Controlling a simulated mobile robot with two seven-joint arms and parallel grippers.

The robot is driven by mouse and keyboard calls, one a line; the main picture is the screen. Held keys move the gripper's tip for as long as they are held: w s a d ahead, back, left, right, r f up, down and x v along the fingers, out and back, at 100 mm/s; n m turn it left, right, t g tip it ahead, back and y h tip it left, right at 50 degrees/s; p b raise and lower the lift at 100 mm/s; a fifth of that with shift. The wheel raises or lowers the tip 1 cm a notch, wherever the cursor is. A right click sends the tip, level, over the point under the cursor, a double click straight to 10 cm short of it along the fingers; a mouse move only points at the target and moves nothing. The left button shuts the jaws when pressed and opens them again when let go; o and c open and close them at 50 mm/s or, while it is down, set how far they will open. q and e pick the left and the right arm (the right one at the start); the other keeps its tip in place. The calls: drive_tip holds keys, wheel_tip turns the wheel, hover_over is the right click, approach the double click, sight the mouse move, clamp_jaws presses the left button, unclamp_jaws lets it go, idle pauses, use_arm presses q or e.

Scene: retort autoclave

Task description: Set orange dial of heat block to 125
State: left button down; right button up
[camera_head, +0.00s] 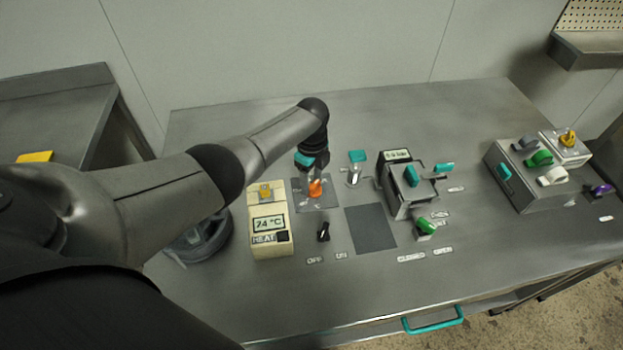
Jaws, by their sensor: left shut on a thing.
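The orange dial (315,188) stands on a dark square panel (328,200) on the steel bench, just right of the cream heat box (271,243). That box has a display reading 74 °C, a HEAT label and a yellow knob (265,189) on top. My left gripper (313,183) comes down from above and is shut on the orange dial, hiding part of it. The dial's scale marks are too small and covered to read, so its setting cannot be told. My right gripper is not in view.
A black switch (323,231) marked OFF and ON is in front of the dial. A teal-handled valve (357,157) and a grey unit with a display (396,155) stand to the right. A grey control box (530,172) is farther right. The bench front is mostly clear.

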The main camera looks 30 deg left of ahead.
use_arm(q)
drive_tip(key=shift+c, duration=1.2)
unclamp_jaws()
drive_tip(key=shift+r, duration=0.1)
wheel_tip(320, 180, up, 15)
drive_tip(key=p, duration=0.4)
